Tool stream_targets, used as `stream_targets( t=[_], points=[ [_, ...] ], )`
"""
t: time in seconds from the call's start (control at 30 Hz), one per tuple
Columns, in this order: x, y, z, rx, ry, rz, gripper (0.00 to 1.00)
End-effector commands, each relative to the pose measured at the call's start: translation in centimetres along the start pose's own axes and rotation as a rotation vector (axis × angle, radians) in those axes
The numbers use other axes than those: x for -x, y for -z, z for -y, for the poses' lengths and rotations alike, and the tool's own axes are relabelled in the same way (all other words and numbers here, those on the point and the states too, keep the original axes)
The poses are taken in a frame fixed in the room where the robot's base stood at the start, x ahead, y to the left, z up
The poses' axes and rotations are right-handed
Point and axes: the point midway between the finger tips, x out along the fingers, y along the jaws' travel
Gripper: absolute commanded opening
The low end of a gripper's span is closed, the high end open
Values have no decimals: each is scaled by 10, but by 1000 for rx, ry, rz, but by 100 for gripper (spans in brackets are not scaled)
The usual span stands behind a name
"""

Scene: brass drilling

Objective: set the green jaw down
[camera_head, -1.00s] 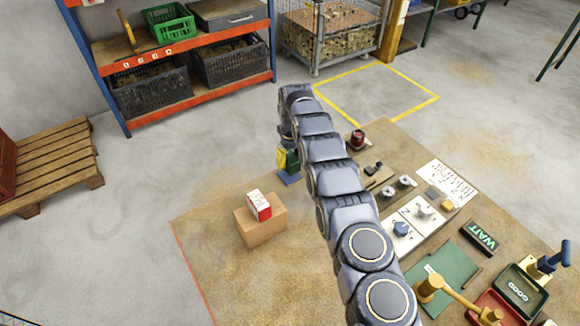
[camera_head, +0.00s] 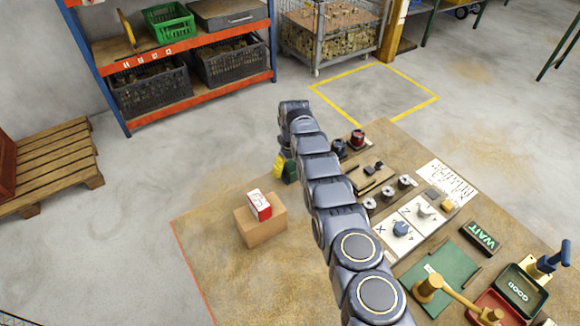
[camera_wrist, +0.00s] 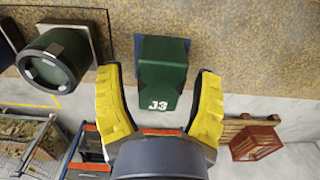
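The green jaw (camera_wrist: 163,75), a dark green block marked J3, stands between the yellow fingers of my gripper (camera_wrist: 160,78) in the wrist view. The fingers are spread, with a clear gap on the jaw's left and a narrow one on its right. A piece of blue (camera_wrist: 138,44) shows behind the jaw at its edges. In the head view a little of the green jaw (camera_head: 290,172) shows beside a yellow finger of my gripper (camera_head: 281,166), at the table's far edge. My arm hides the rest.
A dark round part (camera_wrist: 62,58) on a pale plate is left of the jaw in the wrist view. In the head view, a red-and-white box (camera_head: 259,204) sits on a cardboard block (camera_head: 262,226). Several small metal parts lie right of my arm. The table's front left is bare.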

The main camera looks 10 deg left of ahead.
Motion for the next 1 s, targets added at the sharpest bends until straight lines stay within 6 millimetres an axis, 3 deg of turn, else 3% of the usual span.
stream_targets(
  t=[0.3,0.47,1.0],
  points=[
    [1,0,0,0,1,1,65],
    [12,0,0,0,0,0,65],
    [114,0,-1,-1,0,-2,65]
  ],
)
